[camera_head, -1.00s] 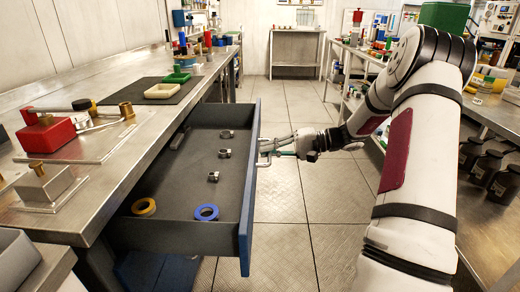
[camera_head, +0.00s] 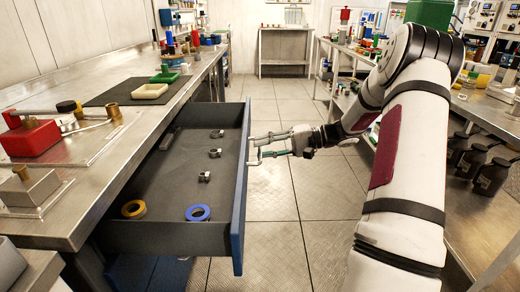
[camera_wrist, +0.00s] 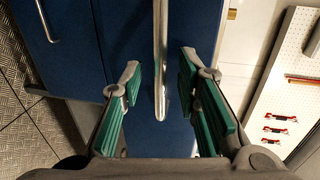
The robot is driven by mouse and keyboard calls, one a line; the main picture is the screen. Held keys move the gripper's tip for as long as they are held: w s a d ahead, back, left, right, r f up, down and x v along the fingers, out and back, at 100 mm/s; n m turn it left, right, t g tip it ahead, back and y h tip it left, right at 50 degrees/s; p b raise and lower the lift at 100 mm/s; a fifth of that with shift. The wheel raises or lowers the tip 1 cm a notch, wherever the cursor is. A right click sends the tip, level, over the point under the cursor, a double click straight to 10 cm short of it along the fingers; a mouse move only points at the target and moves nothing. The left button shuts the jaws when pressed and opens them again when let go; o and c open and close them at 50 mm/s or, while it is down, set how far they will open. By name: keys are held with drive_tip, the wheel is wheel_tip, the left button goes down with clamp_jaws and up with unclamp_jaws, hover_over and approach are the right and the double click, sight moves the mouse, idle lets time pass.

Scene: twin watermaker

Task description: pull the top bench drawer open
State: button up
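The top bench drawer (camera_head: 180,237) stands far out from the bench, its grey inside in full view. It holds a yellow ring (camera_head: 134,209), a blue ring (camera_head: 198,213) and several small metal pieces (camera_head: 215,153). My gripper (camera_head: 256,148) is at the outer side of the blue drawer front (camera_head: 240,215), by its handle. In the wrist view the bar handle (camera_wrist: 160,60) runs between the two green-padded fingers of my gripper (camera_wrist: 160,72). Both fingers are apart from the bar, with a gap on each side. The handle is partly hidden by the fingers in the head view.
The steel bench (camera_head: 75,190) on the left carries a red block (camera_head: 30,138), a dark mat and a cream tray (camera_head: 150,91). Another bench with dark bottles (camera_head: 490,172) is at the right. The tiled floor (camera_head: 275,215) between them is clear.

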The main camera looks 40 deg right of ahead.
drive_tip(key=v, duration=1)
drive_tip(key=shift+d, duration=0.2)
drive_tip(key=shift+s, duration=0.1)
